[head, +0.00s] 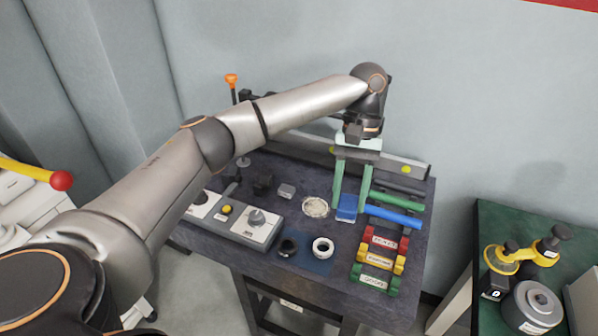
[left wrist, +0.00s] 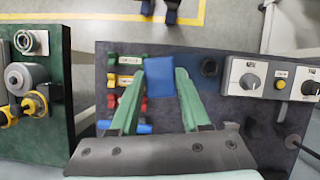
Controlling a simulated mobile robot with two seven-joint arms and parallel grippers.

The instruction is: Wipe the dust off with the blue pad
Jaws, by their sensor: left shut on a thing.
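The blue pad (head: 346,208) is between the green fingertips of my left gripper (head: 350,196), which is shut on it. The pad also shows in the left wrist view (left wrist: 160,76), held between the two finger ends. A round, pale, speckled disc (head: 316,207), which looks dusty, lies on the dark bench just left of the pad. The pad and the disc look apart. I cannot tell whether the pad touches the bench. The disc does not show in the wrist view. My right gripper is in neither view.
Labelled red (head: 385,240), yellow (head: 381,258) and green (head: 375,280) blocks stand at right, near a blue bar (head: 394,215). A rail runs along the back.

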